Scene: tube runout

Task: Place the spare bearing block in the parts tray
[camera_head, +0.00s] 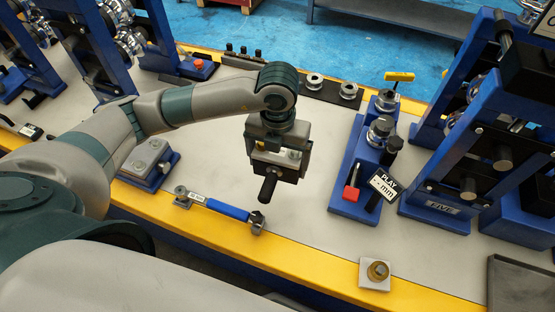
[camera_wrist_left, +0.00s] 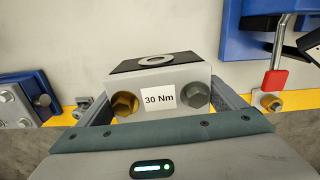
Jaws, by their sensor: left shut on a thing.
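My left gripper (camera_head: 275,165) is shut on a pale grey block, which looks like the spare bearing block (camera_wrist_left: 160,78). In the left wrist view the block sits between both fingers. It has a dark top with a round ring, a "30 Nm" label, and one brass and one grey bolt head. In the head view the gripper mostly hides it, and a black stub points down below. The gripper is above the bench. A dark shallow tray (camera_head: 520,262), apparently the parts tray, lies at the lower right, apart from the gripper. My right gripper is not in view.
A blue-handled tool (camera_head: 227,209) lies by the yellow bench edge. A small grey block with a brass fitting (camera_head: 377,284) sits on that edge. A blue fixture with a "PLAY mm" sign (camera_head: 384,184) and a blue stand marked "FIVE" (camera_head: 440,208) stand at the right.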

